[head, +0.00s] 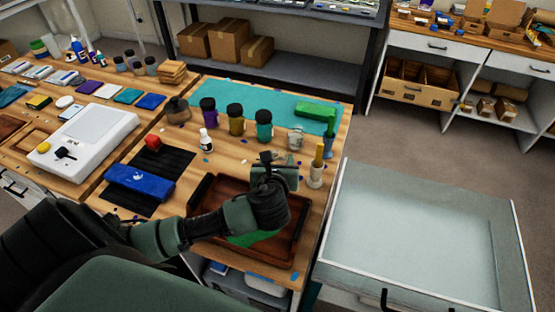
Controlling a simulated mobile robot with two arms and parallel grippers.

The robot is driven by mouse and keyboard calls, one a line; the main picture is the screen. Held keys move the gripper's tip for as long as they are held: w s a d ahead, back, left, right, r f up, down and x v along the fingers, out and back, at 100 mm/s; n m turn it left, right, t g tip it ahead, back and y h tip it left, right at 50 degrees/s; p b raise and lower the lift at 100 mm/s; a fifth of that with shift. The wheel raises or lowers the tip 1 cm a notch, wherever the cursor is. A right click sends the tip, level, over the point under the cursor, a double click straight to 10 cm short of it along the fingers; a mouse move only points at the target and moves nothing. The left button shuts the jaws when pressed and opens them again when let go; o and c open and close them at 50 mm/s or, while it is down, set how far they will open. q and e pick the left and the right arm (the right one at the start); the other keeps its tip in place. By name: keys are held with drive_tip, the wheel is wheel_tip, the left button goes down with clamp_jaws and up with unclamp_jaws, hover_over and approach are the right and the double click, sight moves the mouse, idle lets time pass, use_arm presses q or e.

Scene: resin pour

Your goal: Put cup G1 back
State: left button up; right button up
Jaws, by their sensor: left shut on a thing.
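My left gripper (275,167) is above the far right part of a brown wooden tray (200,197). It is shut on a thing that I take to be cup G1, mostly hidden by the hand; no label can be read. Green resin (250,240) lies in the tray, partly hidden under my left arm. A teal mat (235,88) lies at the back of the bench. Black-lidded jars stand in a row along it: purple (208,113), yellow (236,121) and teal (264,127). My right gripper is not in view.
A clear cup (296,138), a holder with a yellow stick (316,175) and a white bottle (206,141) stand beyond the tray. A pale open box (425,230) stands right of the bench.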

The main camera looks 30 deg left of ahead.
use_arm(q)
drive_tip(key=o, duration=1.4)
drive_tip(key=shift+f, duration=0.1)
drive_tip(key=v, duration=1.2)
drive_tip(key=shift+s+d, duration=0.1)
